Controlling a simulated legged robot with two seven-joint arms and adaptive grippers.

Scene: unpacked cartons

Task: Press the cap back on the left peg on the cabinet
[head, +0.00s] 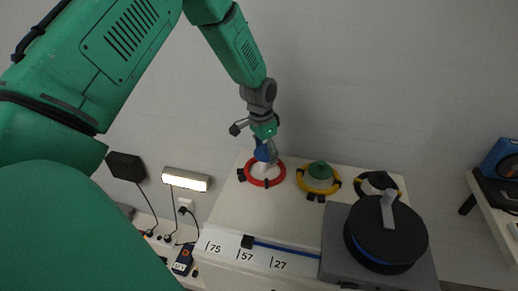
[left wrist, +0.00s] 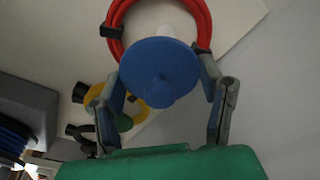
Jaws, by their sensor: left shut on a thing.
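The white cabinet (head: 228,212) carries pegs with coiled hoses around them. The left peg (head: 261,170) is white and stands inside a red coil (head: 280,177); the peg also shows in the left wrist view (left wrist: 172,18). My left gripper (head: 264,146) points down over this peg, its fingers shut on a round blue cap (left wrist: 160,68) with a knob. The blue cap also shows in the head view (head: 262,153), just over the top of the peg. I cannot tell whether cap and peg touch. My right gripper is not in view.
A green cap (head: 319,170) sits at the yellow coil (head: 334,184). A black coil (head: 364,181) lies further right, partly behind a large black reel (head: 386,240) on a grey box (head: 335,234). A lit lamp (head: 186,179) and cables hang at left. A side table (head: 490,213) stands far right.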

